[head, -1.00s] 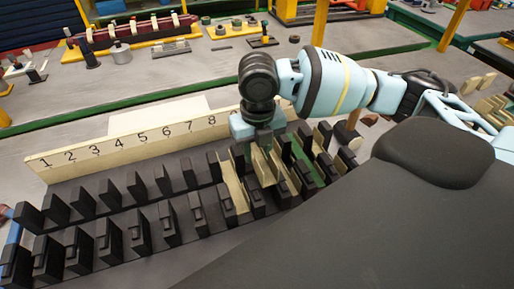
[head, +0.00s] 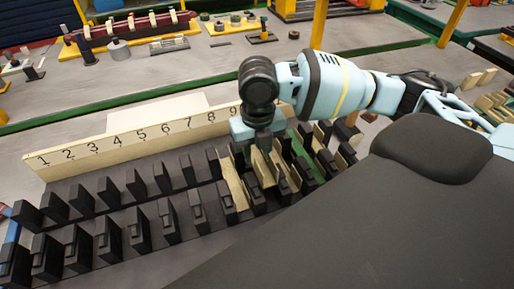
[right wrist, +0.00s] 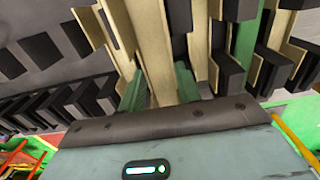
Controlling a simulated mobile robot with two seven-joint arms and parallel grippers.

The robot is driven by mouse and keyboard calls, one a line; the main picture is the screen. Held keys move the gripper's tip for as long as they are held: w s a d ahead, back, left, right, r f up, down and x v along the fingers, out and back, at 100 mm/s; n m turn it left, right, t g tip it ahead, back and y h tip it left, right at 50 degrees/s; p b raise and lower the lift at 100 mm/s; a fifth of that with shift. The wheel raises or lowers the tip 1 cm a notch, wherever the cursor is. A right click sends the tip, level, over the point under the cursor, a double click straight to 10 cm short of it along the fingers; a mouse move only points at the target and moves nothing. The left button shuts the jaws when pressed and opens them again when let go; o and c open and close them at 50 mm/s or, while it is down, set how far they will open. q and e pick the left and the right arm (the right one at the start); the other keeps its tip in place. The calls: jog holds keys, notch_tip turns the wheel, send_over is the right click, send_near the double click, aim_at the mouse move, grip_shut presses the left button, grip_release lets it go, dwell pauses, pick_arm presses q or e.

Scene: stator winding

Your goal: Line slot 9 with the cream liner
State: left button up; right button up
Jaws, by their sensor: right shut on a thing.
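My right gripper (head: 264,150) is low over the dark slotted stator (head: 85,195), right of the number 9 on the cream number strip (head: 120,140). It is shut on a cream liner (head: 263,170), which stands upright among the dark teeth; how deep it sits is hard to tell. In the right wrist view, the green-grey fingertips (right wrist: 160,88) flank the cream liner (right wrist: 150,30). Another cream liner (head: 232,186) stands in a slot just left of the gripper. My left gripper is not in view.
More cream and green liners (head: 301,150) stand among the teeth just right of the gripper. The slots on the left are bare. Behind the strip is grey table, with fixtures (head: 130,32) at the back left.

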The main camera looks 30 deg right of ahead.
aim_at(258, 160)
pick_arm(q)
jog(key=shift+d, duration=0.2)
pick_arm(e)
jog(key=shift+f, duration=0.45)
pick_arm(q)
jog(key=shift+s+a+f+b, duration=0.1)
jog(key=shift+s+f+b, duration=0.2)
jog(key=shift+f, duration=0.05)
pick_arm(e)
jog(key=shift+f, duration=1)
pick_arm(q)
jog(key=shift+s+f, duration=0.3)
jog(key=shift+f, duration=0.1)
pick_arm(e)
jog(key=shift+f, duration=1.35)
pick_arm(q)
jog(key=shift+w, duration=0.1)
pick_arm(e)
jog(key=shift+f, duration=0.65)
jog(key=o, duration=0.9)
jog(key=shift+c, duration=0.2)
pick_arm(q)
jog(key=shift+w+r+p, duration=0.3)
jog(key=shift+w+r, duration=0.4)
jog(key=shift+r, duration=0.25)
pick_arm(e)
jog(key=shift+r, duration=0.8)
